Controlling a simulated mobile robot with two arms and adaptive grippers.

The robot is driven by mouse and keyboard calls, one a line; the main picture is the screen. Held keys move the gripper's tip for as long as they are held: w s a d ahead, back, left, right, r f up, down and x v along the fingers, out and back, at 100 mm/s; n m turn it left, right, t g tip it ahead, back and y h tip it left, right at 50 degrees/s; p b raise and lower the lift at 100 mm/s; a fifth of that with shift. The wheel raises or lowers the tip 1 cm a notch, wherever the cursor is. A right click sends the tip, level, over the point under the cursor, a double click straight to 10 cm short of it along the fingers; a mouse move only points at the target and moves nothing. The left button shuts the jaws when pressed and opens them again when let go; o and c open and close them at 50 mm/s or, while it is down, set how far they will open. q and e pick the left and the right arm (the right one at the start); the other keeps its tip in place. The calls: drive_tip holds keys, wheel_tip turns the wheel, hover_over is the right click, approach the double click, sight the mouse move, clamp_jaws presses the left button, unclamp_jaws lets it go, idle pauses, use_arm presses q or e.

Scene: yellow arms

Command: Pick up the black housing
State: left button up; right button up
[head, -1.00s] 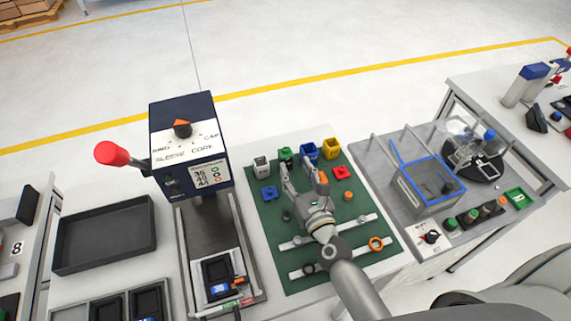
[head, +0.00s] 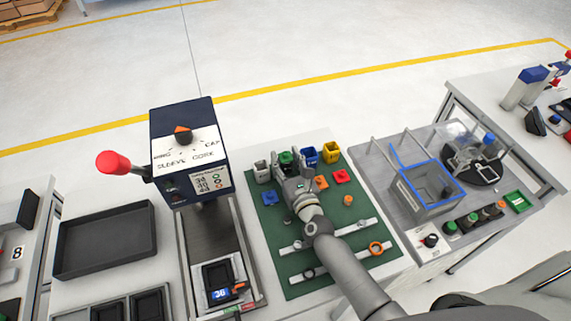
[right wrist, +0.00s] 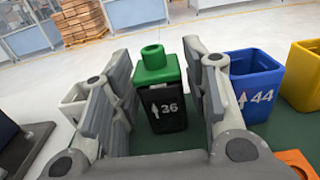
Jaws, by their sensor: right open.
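The black housing (right wrist: 165,115), marked with a white arrow and a number that looks like 26, stands upright on the green mat with a green part (right wrist: 156,65) on its top. In the head view the green part (head: 286,157) shows at the back of the mat, and my gripper hides most of the housing. My right gripper (head: 289,169) is open, low over the mat in front of it. In the right wrist view my right gripper (right wrist: 157,95) has one finger on each side of the housing, with a visible gap on the right. My left gripper is not in view.
A blue box (right wrist: 254,88) marked 44 stands close to the right finger, with a yellow box (right wrist: 305,75) beyond it. A pale grey box (head: 262,170) stands left of the housing. The dark blue press (head: 185,150) with a red-knobbed lever rises left of the mat (head: 262,225).

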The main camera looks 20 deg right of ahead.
drive_tip(key=c, duration=0.7)
drive_tip(key=shift+c, duration=0.4)
drive_tip(key=shift+r, duration=0.1)
